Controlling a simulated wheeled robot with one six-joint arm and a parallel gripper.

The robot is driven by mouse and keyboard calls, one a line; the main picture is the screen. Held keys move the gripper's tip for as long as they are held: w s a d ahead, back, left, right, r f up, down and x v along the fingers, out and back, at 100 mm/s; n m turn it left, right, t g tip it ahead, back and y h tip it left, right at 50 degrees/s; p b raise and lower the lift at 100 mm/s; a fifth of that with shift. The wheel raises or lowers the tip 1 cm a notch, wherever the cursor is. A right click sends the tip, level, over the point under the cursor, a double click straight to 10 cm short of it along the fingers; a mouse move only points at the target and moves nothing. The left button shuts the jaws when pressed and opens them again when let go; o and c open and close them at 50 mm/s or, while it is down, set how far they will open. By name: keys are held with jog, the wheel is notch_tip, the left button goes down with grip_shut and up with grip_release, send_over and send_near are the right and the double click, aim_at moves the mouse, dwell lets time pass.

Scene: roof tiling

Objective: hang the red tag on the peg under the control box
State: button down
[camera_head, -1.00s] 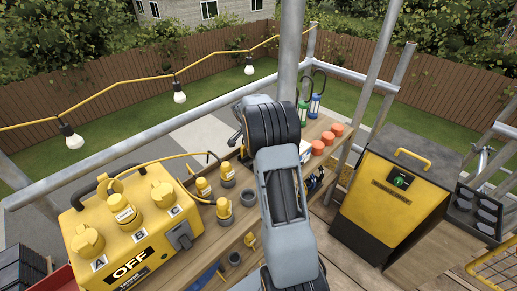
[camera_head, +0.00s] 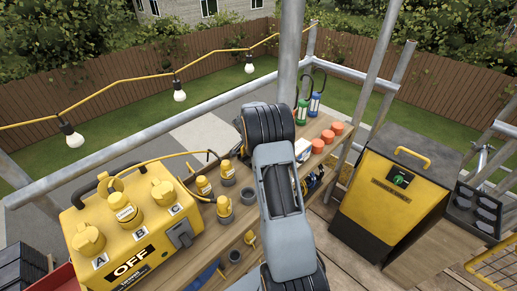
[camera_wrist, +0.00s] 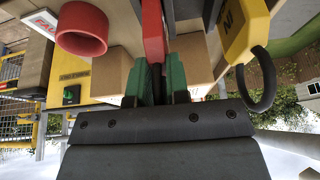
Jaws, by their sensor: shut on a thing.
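My gripper (camera_wrist: 158,82) has green fingertips in the wrist view. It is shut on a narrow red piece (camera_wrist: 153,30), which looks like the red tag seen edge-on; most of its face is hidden. The yellow box marked OFF (camera_head: 118,235), with plugs over A, B and C, stands at the left of the bench in the head view and looks like the control box. I cannot make out a peg under it. My arm hides the gripper in the head view.
Several yellow plugs and grey cups stand on the wooden bench (camera_head: 222,243). Orange-red cups (camera_head: 327,138) sit at its far end. In the wrist view a red ring-shaped cup (camera_wrist: 82,42) and a yellow part with a black loop (camera_wrist: 243,28) flank the gripper. A yellow-black cabinet (camera_head: 390,200) stands right.

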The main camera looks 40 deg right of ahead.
jog(key=shift+f, duration=0.15)
jog(key=c, duration=1.1)
grip_release()
jog(key=shift+r+p, duration=0.25)
jog(key=shift+p, duration=0.35)
